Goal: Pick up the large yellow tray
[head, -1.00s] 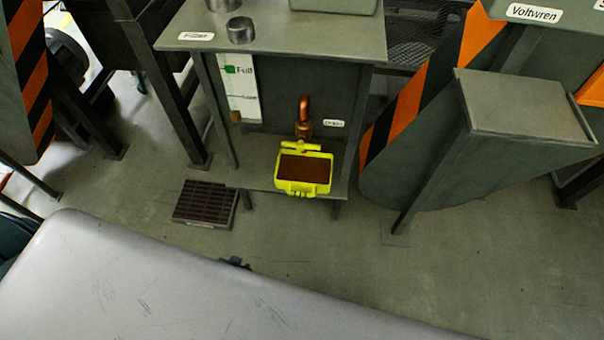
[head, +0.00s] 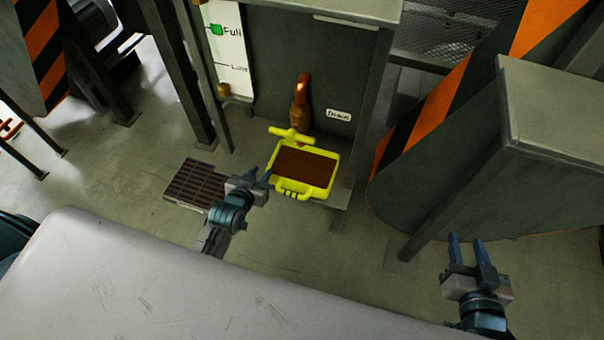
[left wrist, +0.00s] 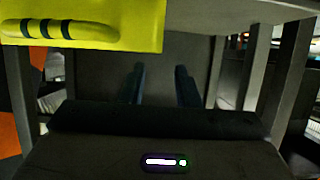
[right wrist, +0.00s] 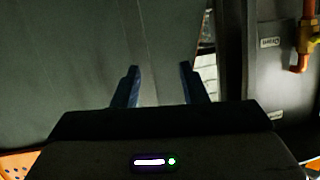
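The large yellow tray (head: 280,184) holds brown contents and sits on the low shelf under the drain pipe. Its near side has a handle with dark bands, which shows at the upper left of the left wrist view (left wrist: 130,30). My left gripper (head: 258,174) is just left of the tray's near left corner, apart from the handle; its fingers (left wrist: 160,85) are spread and empty. My right gripper (head: 468,240) is well to the right of the tray, in front of the grey chute; its fingers (right wrist: 159,88) are spread and empty.
A copper drain pipe (head: 301,95) with a yellow valve handle (head: 291,134) hangs over the tray's back. A floor grate (head: 195,184) lies to the left. A grey sloped housing (head: 450,170) stands to the right. Open floor (head: 350,270) lies in front.

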